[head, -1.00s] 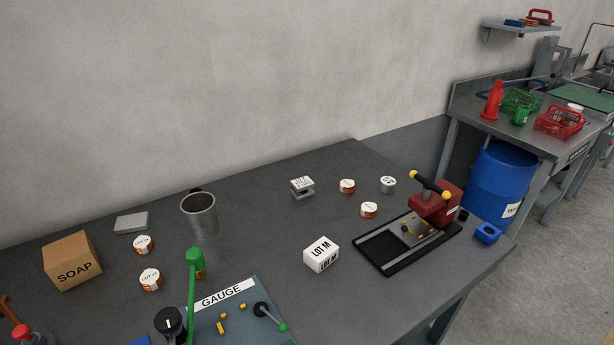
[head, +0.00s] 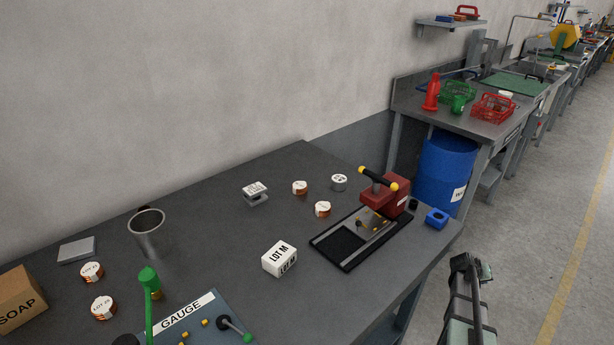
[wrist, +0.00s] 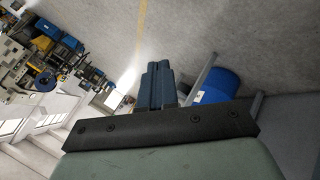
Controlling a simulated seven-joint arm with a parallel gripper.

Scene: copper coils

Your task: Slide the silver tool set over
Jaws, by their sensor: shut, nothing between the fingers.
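A small silver piece with a white label on top (head: 255,193) stands on the dark table, near the back and left of the labelled coils. Its label is too small to read with certainty, but it looks most like the silver tool set. My gripper (head: 465,263) is at the lower right of the head view, beyond the table's right end and well apart from the silver piece. In the wrist view its two fingers (wrist: 157,75) are together with nothing between them, and the floor lies behind them.
Copper coils (head: 322,209) and a silver holed cylinder (head: 339,182) are close by. A metal cup (head: 148,236) stands left. Bare table surrounds the silver piece's left side.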

